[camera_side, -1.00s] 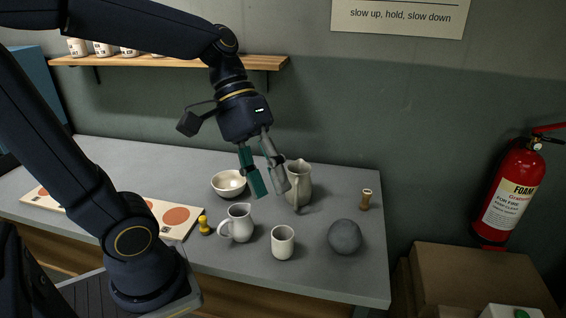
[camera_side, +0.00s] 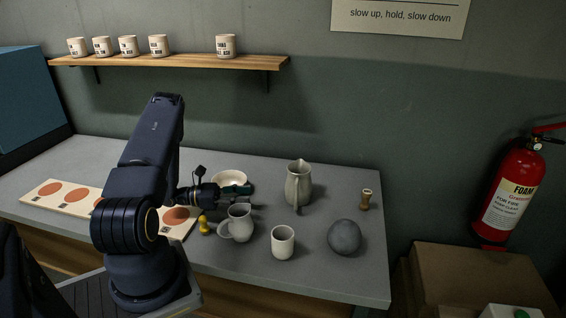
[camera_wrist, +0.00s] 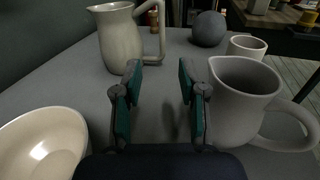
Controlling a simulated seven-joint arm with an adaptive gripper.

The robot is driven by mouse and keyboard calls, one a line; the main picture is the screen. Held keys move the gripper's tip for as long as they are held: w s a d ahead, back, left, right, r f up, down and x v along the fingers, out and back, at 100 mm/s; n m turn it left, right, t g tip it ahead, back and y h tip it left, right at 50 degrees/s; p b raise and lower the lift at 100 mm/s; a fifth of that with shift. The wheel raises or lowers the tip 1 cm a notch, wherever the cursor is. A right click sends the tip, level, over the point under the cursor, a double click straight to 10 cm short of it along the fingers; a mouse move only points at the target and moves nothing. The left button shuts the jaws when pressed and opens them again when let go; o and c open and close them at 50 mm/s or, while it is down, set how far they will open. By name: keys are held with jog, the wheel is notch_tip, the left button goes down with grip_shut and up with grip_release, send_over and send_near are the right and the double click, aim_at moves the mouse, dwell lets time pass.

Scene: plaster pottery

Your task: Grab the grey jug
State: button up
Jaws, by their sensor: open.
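My gripper (camera_side: 246,196) is low over the table, level, open and empty; in the wrist view its teal fingers (camera_wrist: 159,78) are spread with bare table between them. A small grey jug (camera_side: 240,223) stands upright beside the fingers; in the wrist view this jug (camera_wrist: 238,105) is close to the right finger, its handle to the right. Whether they touch I cannot tell. A taller, paler beige-grey jug (camera_side: 299,187) stands upright farther ahead; in the wrist view it (camera_wrist: 119,42) is beyond the left finger, its handle to the right.
A cream bowl (camera_wrist: 38,147) is near on the left in the wrist view. A handleless cup (camera_side: 283,243), a dark grey ball (camera_side: 344,237) and a wooden tool (camera_side: 366,199) stand to the right. A yellow piece (camera_side: 205,226) is left of the small jug. A shelf (camera_side: 170,62) hangs behind.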

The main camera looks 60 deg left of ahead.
send_near(296, 207)
jog(key=w+r, duration=0.2)
jog(key=w+d+r, duration=0.1)
jog(key=w+r, duration=0.1)
jog(key=shift+w+d+r, duration=0.15)
jog(key=shift+w+r, duration=0.15)
jog(key=shift+r, duration=0.05)
jog(key=shift+d+x, duration=0.25)
jog(key=shift+x, duration=2.5)
jog(key=shift+s+r, duration=0.15)
jog(key=shift+c, duration=0.3)
grip_shut()
jog(key=shift+r, duration=0.1)
